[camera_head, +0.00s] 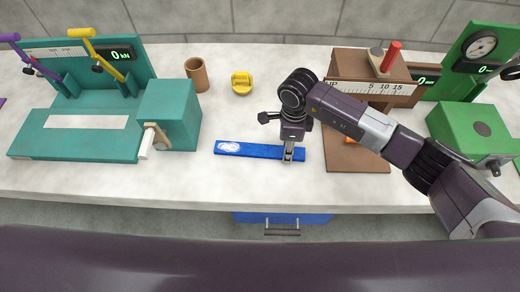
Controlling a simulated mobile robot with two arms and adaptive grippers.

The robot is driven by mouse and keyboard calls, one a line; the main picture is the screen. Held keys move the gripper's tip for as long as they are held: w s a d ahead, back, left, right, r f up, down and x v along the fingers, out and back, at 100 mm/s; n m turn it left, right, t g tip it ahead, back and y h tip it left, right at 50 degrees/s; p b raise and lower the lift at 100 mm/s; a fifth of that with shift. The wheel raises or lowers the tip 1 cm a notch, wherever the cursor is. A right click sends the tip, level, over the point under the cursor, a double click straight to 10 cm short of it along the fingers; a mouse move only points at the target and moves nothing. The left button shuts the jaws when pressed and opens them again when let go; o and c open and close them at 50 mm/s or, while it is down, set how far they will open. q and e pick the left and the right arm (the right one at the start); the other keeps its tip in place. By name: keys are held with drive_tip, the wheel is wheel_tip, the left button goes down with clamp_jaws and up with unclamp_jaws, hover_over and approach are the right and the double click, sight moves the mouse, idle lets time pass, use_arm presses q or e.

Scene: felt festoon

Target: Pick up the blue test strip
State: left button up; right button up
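The blue test strip (250,150) lies on the pale worktop in the middle of the view, long side left to right, with a whitish oval patch near its left end. My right gripper (288,156) points down at the strip's right part, and a finger covers a little of it there. One finger shows in front of the strip; the other is hidden, so I cannot tell whether they are closed on it. My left gripper is not in view.
A teal machine (168,112) with levers stands on the left. A brown cup (197,75) and a yellow object (242,83) stand behind the strip. A brown device with a scale (372,92) and a green machine (470,130) stand right. The counter's front edge is close.

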drive_tip(key=shift+r, duration=0.1)
drive_tip(key=shift+w+r+b, duration=0.1)
drive_tip(key=shift+r+b, duration=0.2)
drive_tip(key=shift+r, duration=0.3)
wheel_tip(320, 180, up, 19)
drive_tip(key=b, duration=0.5)
drive_tip(key=shift+f, duration=0.15)
wheel_tip(320, 180, down, 20)
drive_tip(key=b, duration=1.7)
drive_tip(key=shift+d, duration=0.1)
drive_tip(key=shift+f+b, duration=0.1)
drive_tip(key=shift+b, duration=0.2)
drive_tip(key=shift+f, duration=0.1)
